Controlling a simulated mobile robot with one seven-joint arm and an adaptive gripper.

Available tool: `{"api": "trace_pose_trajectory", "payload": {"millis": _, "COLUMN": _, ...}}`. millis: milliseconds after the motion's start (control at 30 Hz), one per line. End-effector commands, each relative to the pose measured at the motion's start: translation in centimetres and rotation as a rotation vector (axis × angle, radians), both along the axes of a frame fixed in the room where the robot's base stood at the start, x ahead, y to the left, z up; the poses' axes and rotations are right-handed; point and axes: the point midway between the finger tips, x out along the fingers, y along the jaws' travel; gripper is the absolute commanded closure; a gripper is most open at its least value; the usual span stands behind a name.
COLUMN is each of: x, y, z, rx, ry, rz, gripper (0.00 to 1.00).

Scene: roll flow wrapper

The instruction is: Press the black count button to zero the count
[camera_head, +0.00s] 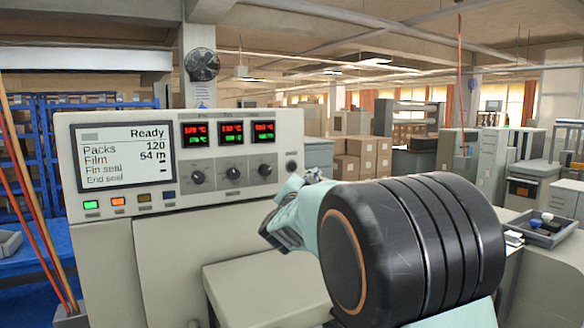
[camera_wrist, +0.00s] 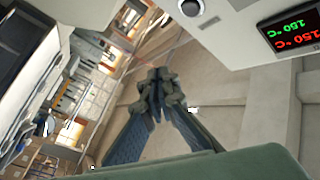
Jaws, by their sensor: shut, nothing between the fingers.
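The cream control panel (camera_head: 226,198) stands at left in the head view. Its screen (camera_head: 124,155) reads Ready, Packs 120, Film 54 m. A small round black button (camera_head: 291,167) sits at the right end of the knob row; I take it as the count button. A black round button (camera_wrist: 192,8) also shows at the top edge of the wrist view. My gripper (camera_head: 270,236) is below and slightly left of the button in the head view. In the wrist view its fingertips (camera_wrist: 158,78) are together and empty, apart from the button in the picture.
Three dark knobs (camera_head: 231,173) sit left of the button, under three red and green temperature displays (camera_head: 231,133). Small colored buttons (camera_head: 118,201) line the panel below the screen. A beige machine cover (camera_head: 262,285) lies below my gripper. A tray (camera_head: 543,229) stands at right.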

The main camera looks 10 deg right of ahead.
Motion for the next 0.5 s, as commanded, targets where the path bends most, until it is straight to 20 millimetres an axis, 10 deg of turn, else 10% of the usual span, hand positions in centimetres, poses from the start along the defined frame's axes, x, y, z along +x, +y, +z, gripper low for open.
{"api": "trace_pose_trajectory", "payload": {"millis": 500, "x": 3.2, "y": 1.4, "z": 0.4, "rx": 0.001, "ry": 0.0, "rz": 0.003, "gripper": 1.0}}
